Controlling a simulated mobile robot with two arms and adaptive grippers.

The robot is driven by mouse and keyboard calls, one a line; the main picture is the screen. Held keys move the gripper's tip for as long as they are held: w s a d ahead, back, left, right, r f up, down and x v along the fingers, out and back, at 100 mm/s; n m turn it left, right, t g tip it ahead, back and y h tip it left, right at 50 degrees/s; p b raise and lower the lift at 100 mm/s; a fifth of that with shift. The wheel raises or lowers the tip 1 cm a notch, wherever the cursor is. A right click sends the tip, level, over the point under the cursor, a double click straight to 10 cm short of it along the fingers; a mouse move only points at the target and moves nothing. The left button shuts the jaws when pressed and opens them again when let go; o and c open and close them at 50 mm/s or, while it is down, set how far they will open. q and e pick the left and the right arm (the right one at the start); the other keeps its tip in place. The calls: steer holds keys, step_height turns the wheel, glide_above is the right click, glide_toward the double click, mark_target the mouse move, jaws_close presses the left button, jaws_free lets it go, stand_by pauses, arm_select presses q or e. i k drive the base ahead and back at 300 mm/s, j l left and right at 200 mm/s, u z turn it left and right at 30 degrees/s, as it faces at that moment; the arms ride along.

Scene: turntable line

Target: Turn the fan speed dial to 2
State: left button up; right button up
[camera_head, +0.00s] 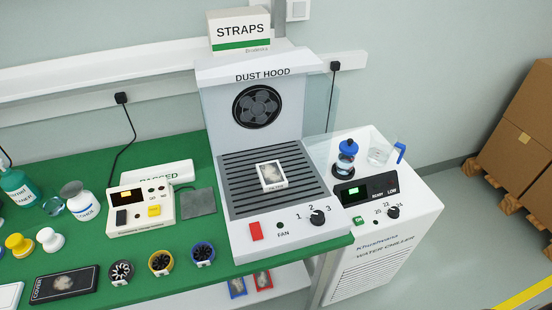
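The fan speed dial (318,218) is a small black knob on the white front panel of the dust hood (292,238). The numbers 1, 2 and 3 are printed around it, 1 at its left, 2 above and 3 at its right. Its pointer is too small to read. A red switch (256,231) sits at the panel's left end. A small dark green lamp (281,225) is above the word FAN. The round fan (257,106) is in the hood's back wall. Neither of my grippers is in view.
To the right, the water chiller (375,255) has a similar black knob (393,212). A beige device (140,209) and several small parts lie on the green bench. Space before the panel is clear.

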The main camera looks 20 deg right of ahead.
mark_target(316, 219)
steer(key=z, duration=1.15)
